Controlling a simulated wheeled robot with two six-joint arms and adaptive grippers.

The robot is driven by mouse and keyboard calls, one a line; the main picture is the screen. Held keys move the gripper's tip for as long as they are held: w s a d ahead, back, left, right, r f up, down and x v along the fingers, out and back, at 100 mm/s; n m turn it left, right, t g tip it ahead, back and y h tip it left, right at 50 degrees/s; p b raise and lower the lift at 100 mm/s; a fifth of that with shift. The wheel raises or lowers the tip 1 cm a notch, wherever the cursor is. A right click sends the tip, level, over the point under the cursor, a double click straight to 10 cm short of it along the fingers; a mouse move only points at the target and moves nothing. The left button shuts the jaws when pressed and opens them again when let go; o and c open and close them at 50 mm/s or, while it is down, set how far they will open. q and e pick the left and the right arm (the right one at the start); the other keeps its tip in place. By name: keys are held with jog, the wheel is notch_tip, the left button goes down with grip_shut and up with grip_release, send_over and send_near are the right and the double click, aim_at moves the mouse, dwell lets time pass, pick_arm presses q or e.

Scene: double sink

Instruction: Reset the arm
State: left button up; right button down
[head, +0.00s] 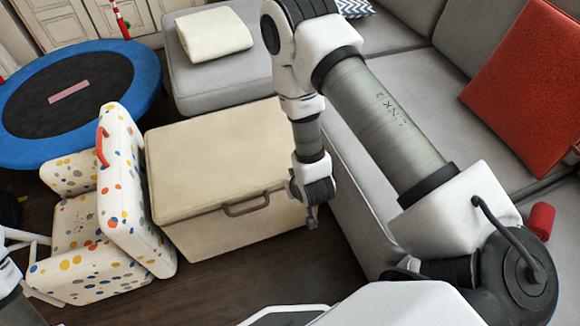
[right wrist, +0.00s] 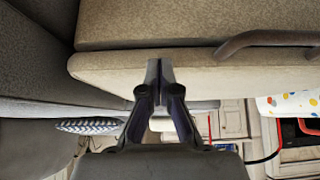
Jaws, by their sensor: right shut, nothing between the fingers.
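My right arm crosses the head view from the lower right, bends at the top and hangs down. Its gripper (head: 312,220) is beside the right end of a beige storage chest (head: 200,180), over the gap before the sofa. In the right wrist view the gripper's fingers (right wrist: 160,68) are together and empty, in front of the chest's edge (right wrist: 110,70). Whether they touch the chest I cannot tell. The chest's lid is down, and its handle (head: 246,204) is on the front. My left gripper is out of view.
A grey sofa (head: 340,205) with a red cushion (head: 530,85) is on the right. A spotted chair (head: 125,200) stands left of the chest, near a blue-rimmed trampoline (head: 140,85). A grey ottoman (head: 210,80) is behind. Dark floor (head: 280,265) in front is clear.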

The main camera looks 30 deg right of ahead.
jog(key=w+d+r+v, duration=0.1)
jog(key=v, duration=0.6)
jog(key=s+a+f+n+g+y, duration=0.1)
jog(key=s+f+g, duration=0.4)
jog(key=s, duration=0.4)
jog(key=s+a+f+n+g, duration=0.1)
jog(key=s+a+f+g, duration=0.1)
jog(key=s+f, duration=0.55)
notch_tip(320, 180, up, 31)
jog(key=s+p, duration=0.1)
jog(key=p, duration=2.9)
jog(key=shift+s, duration=0.3)
